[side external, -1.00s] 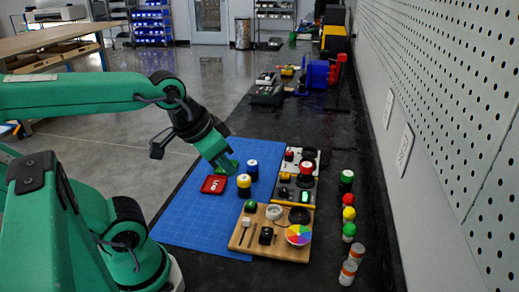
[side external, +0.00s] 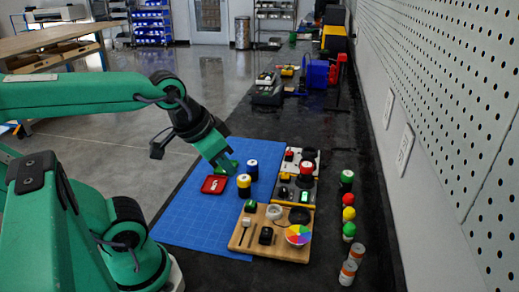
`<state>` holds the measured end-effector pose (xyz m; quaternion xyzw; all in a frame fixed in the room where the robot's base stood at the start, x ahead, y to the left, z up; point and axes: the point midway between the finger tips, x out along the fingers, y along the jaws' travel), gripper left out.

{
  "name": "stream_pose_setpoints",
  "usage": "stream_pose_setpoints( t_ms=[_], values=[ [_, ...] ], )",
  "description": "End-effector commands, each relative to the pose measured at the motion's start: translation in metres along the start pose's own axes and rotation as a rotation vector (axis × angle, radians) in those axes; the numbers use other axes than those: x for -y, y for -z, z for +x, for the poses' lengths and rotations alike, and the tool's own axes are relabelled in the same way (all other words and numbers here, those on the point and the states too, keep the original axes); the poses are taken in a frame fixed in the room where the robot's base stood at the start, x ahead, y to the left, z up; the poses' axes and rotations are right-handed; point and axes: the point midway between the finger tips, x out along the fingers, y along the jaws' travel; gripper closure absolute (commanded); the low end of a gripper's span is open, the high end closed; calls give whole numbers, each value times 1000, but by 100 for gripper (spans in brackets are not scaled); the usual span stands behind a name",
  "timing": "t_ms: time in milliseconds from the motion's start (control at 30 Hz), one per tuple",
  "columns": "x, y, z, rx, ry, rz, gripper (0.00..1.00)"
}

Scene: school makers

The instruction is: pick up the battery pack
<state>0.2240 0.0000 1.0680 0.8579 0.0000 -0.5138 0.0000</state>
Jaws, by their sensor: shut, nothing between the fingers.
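The battery pack appears to be the flat red block (side external: 214,185) with white lettering, lying on the blue cutting mat (side external: 185,215). My gripper (side external: 228,169) points down over the mat, just behind and to the right of the red block. Its green fingers are shut and hold nothing. The fingertips look apart from the block, but their height above the mat is hard to tell from this angle.
A yellow-and-black cylinder (side external: 244,187) and a blue-and-white one (side external: 252,170) stand close right of the block. A wooden board (side external: 236,243) with small parts lies in front. Panels with buttons (side external: 306,168) and several capped bottles (side external: 348,214) stand to the right. The mat's left side is clear.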

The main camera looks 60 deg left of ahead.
Motion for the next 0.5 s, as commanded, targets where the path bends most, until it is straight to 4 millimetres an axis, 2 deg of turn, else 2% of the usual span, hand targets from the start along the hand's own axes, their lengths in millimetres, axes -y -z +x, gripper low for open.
stream_pose_setpoints(
  t_ms=[233,500],
  values=[
    [0,0,0,0,0,0,100],
    [0,0,0,0,0,0,47]
  ],
)
